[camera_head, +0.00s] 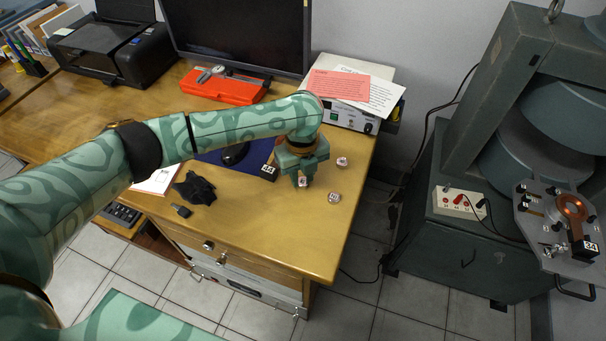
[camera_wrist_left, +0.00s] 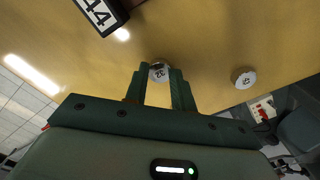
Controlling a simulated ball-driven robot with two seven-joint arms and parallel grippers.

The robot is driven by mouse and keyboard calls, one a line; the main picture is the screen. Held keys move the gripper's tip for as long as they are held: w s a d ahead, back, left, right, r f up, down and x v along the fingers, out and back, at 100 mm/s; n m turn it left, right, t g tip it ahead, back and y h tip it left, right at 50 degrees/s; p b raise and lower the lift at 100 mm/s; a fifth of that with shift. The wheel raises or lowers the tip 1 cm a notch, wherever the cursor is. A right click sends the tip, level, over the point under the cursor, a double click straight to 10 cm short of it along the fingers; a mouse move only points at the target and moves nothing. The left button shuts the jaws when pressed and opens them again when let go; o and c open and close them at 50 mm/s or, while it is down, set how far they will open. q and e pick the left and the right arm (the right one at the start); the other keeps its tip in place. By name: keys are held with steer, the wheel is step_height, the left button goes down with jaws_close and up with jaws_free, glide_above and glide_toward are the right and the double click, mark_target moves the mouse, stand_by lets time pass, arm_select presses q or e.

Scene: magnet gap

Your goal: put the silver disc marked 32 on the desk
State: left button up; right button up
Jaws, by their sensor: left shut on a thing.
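My left gripper (camera_head: 302,179) points down over the right part of the wooden desk (camera_head: 270,225). It is shut on a small silver disc (camera_head: 303,183), held between the fingertips. In the left wrist view this disc (camera_wrist_left: 158,72) shows a white face with a number that seems to read 32. The disc is at or just above the desk top; I cannot tell whether it touches. My right gripper is in neither view.
Two more silver discs lie on the desk, one behind right (camera_head: 342,161) and one in front right (camera_head: 333,197). A dark block marked 44 (camera_head: 269,172) lies left of the gripper. A black crumpled thing (camera_head: 195,188) lies farther left. Bare desk lies in front.

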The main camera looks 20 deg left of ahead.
mark_target(302, 181)
arm_select(q)
steer(key=o, duration=0.9)
steer(key=shift+f, duration=0.1)
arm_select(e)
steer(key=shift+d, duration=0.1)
arm_select(q)
step_height(302, 181, up, 12)
steer(key=p, duration=0.5)
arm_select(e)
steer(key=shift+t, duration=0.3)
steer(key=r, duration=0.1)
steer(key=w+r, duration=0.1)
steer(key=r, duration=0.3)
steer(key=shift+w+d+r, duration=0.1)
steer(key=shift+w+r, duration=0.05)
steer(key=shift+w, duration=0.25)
